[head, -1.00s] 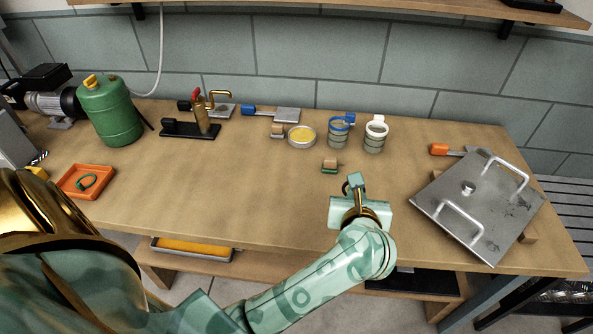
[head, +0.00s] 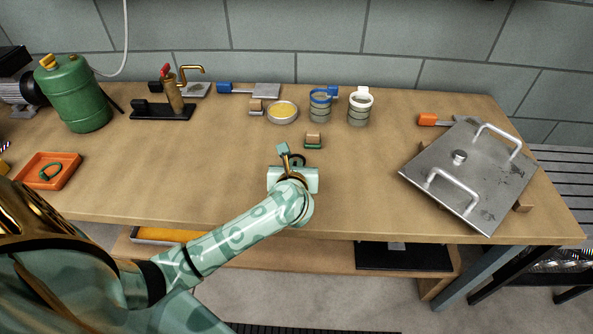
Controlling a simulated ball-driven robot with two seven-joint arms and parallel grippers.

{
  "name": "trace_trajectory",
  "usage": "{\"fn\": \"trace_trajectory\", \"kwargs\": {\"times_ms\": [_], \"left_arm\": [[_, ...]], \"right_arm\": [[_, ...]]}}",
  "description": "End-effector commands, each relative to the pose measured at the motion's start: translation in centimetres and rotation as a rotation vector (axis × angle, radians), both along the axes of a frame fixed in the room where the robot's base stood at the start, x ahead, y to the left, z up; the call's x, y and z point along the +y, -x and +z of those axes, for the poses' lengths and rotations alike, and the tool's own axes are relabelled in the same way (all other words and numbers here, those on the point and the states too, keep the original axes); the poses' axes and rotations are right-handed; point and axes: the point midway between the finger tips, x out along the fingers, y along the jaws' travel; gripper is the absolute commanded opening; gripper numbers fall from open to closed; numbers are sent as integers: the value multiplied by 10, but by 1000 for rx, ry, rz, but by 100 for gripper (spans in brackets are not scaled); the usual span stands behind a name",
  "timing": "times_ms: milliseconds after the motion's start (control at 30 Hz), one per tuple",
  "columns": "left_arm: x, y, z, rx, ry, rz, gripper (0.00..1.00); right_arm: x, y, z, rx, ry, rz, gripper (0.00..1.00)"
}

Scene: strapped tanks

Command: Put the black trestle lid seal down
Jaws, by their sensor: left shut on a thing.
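My left gripper (head: 291,160) is over the front middle of the wooden bench, seen from behind and above. It is shut on a thin dark curved piece (head: 300,158), which looks like part of the black seal. Most of that piece is hidden behind the gripper, and I cannot tell whether it touches the bench top. My right gripper is not in view.
A steel lid with two handles (head: 470,172) lies at the right. A yellow-filled dish (head: 282,112), two strapped cups, a tap stand and a green tank (head: 74,95) stand behind. An orange tray (head: 66,176) holds a green ring. Bench (head: 380,190) right of the gripper is clear.

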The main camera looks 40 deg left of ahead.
Motion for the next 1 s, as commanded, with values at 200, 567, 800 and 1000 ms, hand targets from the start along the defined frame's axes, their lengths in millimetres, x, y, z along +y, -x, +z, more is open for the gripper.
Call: {"fn": "trace_trajectory", "kwargs": {"times_ms": [200,567,800,1000], "left_arm": [[0,0,-11,0,0,0,0],[0,0,-13,0,0,0,30],[0,0,-11,-1,-1,0,30],[-13,20,4,-2,3,-2,30]], "right_arm": [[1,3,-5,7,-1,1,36],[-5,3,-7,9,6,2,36],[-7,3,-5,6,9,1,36],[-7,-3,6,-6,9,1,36]]}}
